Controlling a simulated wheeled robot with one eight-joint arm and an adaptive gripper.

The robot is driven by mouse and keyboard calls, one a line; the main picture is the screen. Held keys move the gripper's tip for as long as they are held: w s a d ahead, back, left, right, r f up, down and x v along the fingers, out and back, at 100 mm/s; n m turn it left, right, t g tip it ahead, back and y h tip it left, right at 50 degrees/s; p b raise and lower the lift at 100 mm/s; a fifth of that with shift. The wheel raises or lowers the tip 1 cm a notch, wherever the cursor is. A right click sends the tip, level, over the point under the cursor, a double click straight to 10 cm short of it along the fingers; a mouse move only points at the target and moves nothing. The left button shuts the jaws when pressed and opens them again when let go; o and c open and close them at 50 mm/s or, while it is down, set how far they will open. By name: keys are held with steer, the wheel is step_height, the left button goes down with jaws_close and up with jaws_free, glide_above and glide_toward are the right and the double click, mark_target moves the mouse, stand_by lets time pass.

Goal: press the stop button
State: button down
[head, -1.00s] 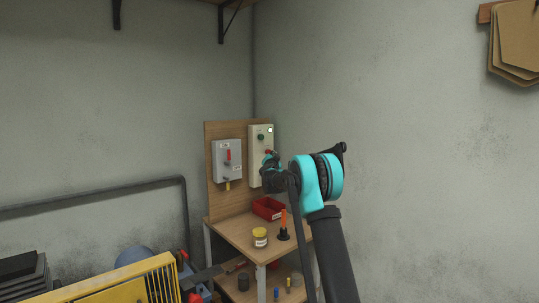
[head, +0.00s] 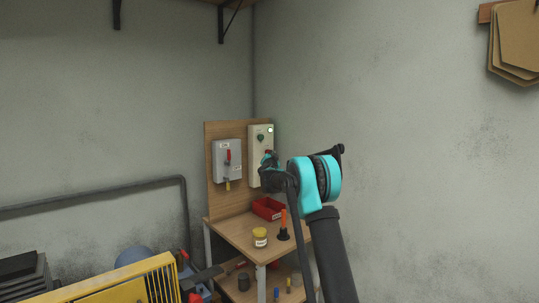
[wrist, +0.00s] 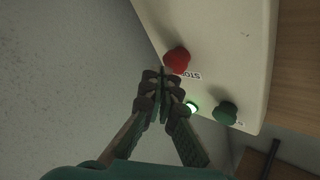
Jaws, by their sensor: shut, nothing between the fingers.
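The red stop button (wrist: 177,61) stands out from a pale control box (wrist: 225,45), with a STOP label beside it. My gripper (wrist: 160,78) is shut and empty, its fingertips close beside the red button in the wrist view; I cannot tell whether they touch it. A green button (wrist: 225,112) and a lit lamp (wrist: 191,107) are on the same box. In the head view the box (head: 254,166) hangs on a wooden board, and my gripper (head: 268,161) covers part of its lower right.
A grey switch box (head: 219,164) with a red handle hangs left of the control box. Below, a small table (head: 232,233) holds a red bin (head: 267,208), a yellow-lidded jar (head: 260,237) and an orange-and-black tool (head: 283,226).

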steer(key=shift+w+a, duration=0.3)
steer(key=shift+w, duration=0.1)
stand_by(0.7)
steer(key=shift+s+d, duration=0.55)
steer(key=shift+s, duration=0.25)
steer(key=shift+d, duration=0.1)
steer(key=s+d, duration=0.1)
steer(key=s, duration=0.1)
steer(key=s+d, duration=0.1)
steer(key=s, duration=0.1)
steer(key=shift+d, duration=0.35)
stand_by(0.4)
